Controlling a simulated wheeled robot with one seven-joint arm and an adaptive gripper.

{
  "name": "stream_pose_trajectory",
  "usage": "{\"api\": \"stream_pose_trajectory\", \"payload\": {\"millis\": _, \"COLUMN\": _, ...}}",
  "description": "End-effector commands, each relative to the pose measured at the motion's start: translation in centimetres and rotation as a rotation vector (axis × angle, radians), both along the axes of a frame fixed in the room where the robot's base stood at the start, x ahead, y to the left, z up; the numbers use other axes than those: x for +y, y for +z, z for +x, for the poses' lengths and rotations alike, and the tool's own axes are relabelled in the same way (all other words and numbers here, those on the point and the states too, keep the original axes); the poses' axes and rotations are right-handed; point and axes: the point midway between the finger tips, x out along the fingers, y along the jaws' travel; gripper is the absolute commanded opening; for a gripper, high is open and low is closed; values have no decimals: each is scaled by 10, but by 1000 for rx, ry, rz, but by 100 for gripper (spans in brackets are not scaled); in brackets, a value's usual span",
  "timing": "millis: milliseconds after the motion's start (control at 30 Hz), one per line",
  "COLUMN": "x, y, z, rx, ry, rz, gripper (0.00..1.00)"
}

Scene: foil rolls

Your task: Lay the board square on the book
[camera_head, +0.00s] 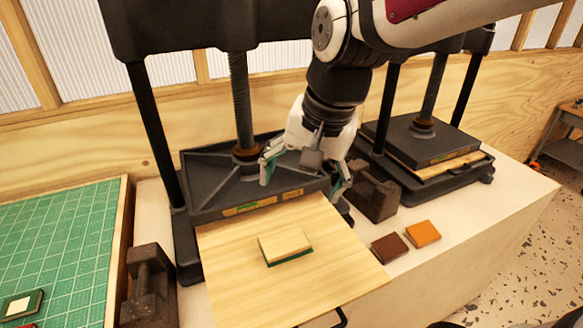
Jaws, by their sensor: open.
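A small pale wooden board (284,242) lies on a green book (291,258) on the large light wooden panel in front of the left press. Green shows along the board's front edge and right corner; the rest of the book is hidden under it. The board looks close to lined up with the book, but I cannot tell whether it is exactly square. My gripper (302,187) is open, its fingers wide apart, above and behind the board, in front of the press plate. It appears empty and apart from the board.
The left press (215,185) has a screw and posts close behind my gripper. The large wooden panel (235,285) has clear room around the book. A second press (420,140), dark weights (373,192) (149,290), brown (389,247) and orange (422,233) books, and a green cutting mat (60,245) stand around.

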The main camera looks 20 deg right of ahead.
Motion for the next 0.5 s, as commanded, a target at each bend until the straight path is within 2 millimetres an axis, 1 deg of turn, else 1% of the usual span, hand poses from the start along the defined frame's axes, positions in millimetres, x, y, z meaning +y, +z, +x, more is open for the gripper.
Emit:
{"api": "stream_pose_trajectory", "payload": {"millis": 33, "x": -1, "y": 10, "z": -14, "rx": -47, "ry": 80, "rz": -28, "gripper": 84}}
{"api": "stream_pose_trajectory", "payload": {"millis": 200, "x": -2, "y": 29, "z": -55, "rx": -167, "ry": 360, "rz": -169, "gripper": 84}}
{"api": "stream_pose_trajectory", "payload": {"millis": 333, "x": -3, "y": 35, "z": -77, "rx": -219, "ry": 507, "rz": -266, "gripper": 84}}
{"api": "stream_pose_trajectory", "payload": {"millis": 500, "x": -4, "y": 36, "z": -89, "rx": -245, "ry": 596, "rz": -333, "gripper": 84}}
